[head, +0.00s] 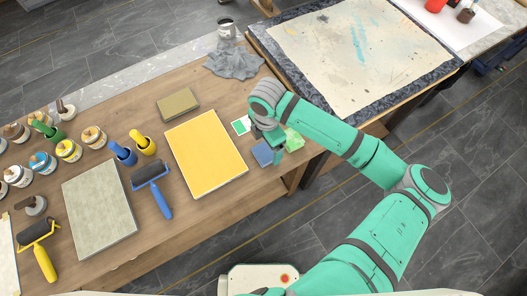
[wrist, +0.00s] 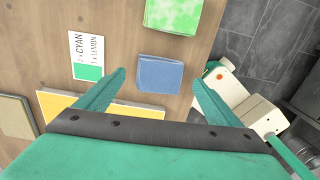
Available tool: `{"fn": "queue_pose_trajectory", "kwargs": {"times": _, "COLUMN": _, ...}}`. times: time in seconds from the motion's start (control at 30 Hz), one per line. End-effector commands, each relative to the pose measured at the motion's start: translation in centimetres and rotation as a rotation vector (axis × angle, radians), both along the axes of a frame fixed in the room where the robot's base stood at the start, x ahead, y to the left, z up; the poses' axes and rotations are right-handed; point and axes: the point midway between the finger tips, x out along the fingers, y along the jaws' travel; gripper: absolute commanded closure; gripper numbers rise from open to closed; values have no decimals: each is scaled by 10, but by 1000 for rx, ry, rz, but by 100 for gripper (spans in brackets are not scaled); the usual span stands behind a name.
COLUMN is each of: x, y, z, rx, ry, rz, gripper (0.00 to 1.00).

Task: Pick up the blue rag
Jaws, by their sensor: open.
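The blue rag (wrist: 160,74) is a small folded cloth lying flat on the wooden table, in the wrist view just ahead of and between my fingers. In the head view the blue rag (head: 262,153) lies at the table's right end, partly hidden by my gripper. My gripper (wrist: 158,80) is open and empty, with one green finger on each side of the rag's line. In the head view my gripper (head: 270,143) is over the rag area. I cannot tell its exact height above the table.
A green folded rag (wrist: 172,14) lies close beyond the blue one. A cyan/lemon card (wrist: 90,55) is to the left. A yellow panel (head: 205,152) lies left of the gripper. A grey crumpled cloth (head: 233,62) is farther back. The table's edge is close by on the right.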

Motion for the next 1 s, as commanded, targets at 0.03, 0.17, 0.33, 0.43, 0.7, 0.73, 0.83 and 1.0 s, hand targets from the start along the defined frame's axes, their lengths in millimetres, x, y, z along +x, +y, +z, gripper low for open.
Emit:
{"fn": "queue_pose_trajectory", "kwargs": {"times": 0.03, "x": 1, "y": 1, "z": -8, "rx": 1, "ry": 3, "rz": -1, "gripper": 12}}
{"fn": "queue_pose_trajectory", "kwargs": {"times": 0.17, "x": 2, "y": 1, "z": -26, "rx": 1, "ry": 2, "rz": 0, "gripper": 12}}
{"fn": "queue_pose_trajectory", "kwargs": {"times": 0.33, "x": 2, "y": 1, "z": -34, "rx": 0, "ry": 0, "rz": 0, "gripper": 12}}
{"fn": "queue_pose_trajectory", "kwargs": {"times": 0.43, "x": 2, "y": 1, "z": -34, "rx": 0, "ry": 0, "rz": 0, "gripper": 12}}
{"fn": "queue_pose_trajectory", "kwargs": {"times": 0.7, "x": 2, "y": 1, "z": -34, "rx": 0, "ry": 0, "rz": 1, "gripper": 57}}
{"fn": "queue_pose_trajectory", "kwargs": {"times": 0.73, "x": 2, "y": 1, "z": -33, "rx": 0, "ry": 0, "rz": 1, "gripper": 57}}
{"fn": "queue_pose_trajectory", "kwargs": {"times": 0.83, "x": 2, "y": 1, "z": -33, "rx": 1, "ry": 1, "rz": 0, "gripper": 57}}
{"fn": "queue_pose_trajectory", "kwargs": {"times": 1.0, "x": 2, "y": 0, "z": -32, "rx": 1, "ry": 0, "rz": -2, "gripper": 57}}
